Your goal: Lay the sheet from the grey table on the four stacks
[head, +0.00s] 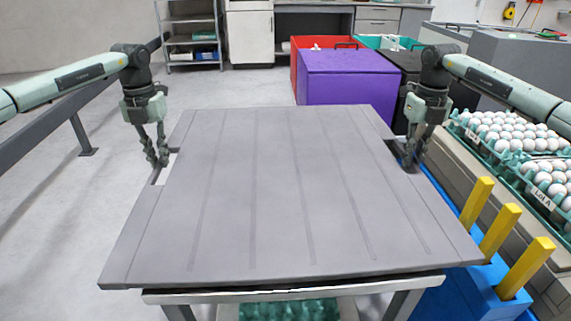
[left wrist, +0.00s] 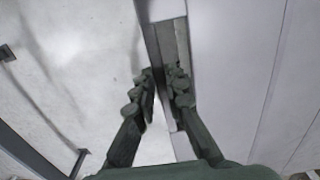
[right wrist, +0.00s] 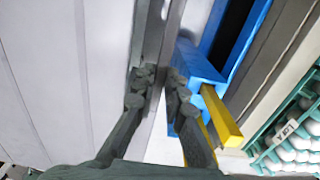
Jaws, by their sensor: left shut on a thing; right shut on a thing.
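The sheet (head: 280,200) is a large flat grey panel with shallow grooves and a cut-out at each side edge. It lies level across the middle of the head view, above a table frame (head: 300,290). My left gripper (head: 157,160) is shut on its left edge at the cut-out; the edge runs between the fingers in the left wrist view (left wrist: 162,85). My right gripper (head: 410,162) is shut on its right edge at the other cut-out, also seen in the right wrist view (right wrist: 160,78). Egg stacks (head: 515,130) in green trays, labelled Lot A, stand at the right.
A blue pallet or box with yellow posts (head: 498,228) stands close by the sheet's right edge. Purple (head: 348,75), red (head: 305,50) and black bins stand behind. A dark rail (head: 60,120) runs at the left. Open floor lies left of the sheet.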

